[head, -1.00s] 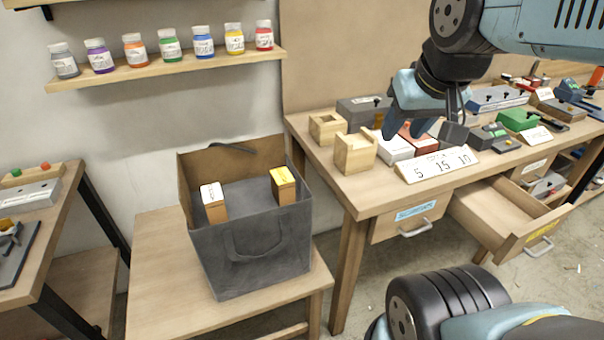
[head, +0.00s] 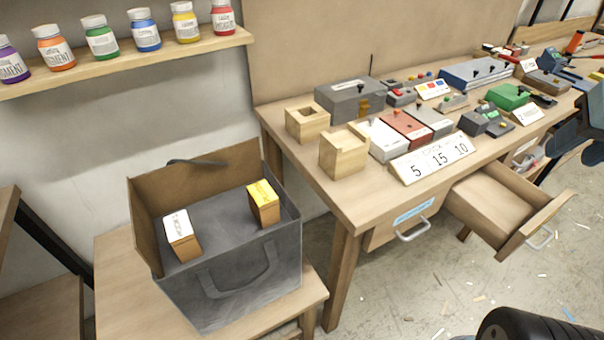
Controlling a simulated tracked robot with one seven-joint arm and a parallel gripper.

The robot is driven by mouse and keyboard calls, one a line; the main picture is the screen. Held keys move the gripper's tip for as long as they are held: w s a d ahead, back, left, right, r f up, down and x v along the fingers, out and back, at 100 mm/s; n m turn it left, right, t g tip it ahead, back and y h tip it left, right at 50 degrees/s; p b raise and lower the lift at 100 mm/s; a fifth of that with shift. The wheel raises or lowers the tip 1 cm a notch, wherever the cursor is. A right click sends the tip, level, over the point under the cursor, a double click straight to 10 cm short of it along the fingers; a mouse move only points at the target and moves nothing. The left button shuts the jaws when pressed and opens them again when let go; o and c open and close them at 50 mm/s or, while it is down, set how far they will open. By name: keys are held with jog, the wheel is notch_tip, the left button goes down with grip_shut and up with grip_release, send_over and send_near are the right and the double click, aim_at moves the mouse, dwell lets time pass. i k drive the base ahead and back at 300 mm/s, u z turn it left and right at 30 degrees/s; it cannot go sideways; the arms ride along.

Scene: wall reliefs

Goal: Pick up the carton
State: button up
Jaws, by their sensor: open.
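Two small brown cartons stand inside the dark grey bag (head: 226,284). One carton (head: 184,246) has a white top and is near the bag's left side. The other carton (head: 264,208) has a yellow top and is near the right side. The task does not say which one is meant.
The bag stands open on a low wooden table (head: 112,262). To its right, a workbench (head: 290,165) holds wooden blocks, coloured boxes and a number sign (head: 432,158). An open drawer (head: 500,205) juts out. A shelf (head: 120,68) of paint jars hangs above the bag.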

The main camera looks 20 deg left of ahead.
aim_at(263, 203)
jog(key=z, duration=0.65)
jog(key=k, duration=2.35)
jog(key=u, duration=1.15)
jog(key=i, duration=1.05)
jog(key=z, duration=0.1)
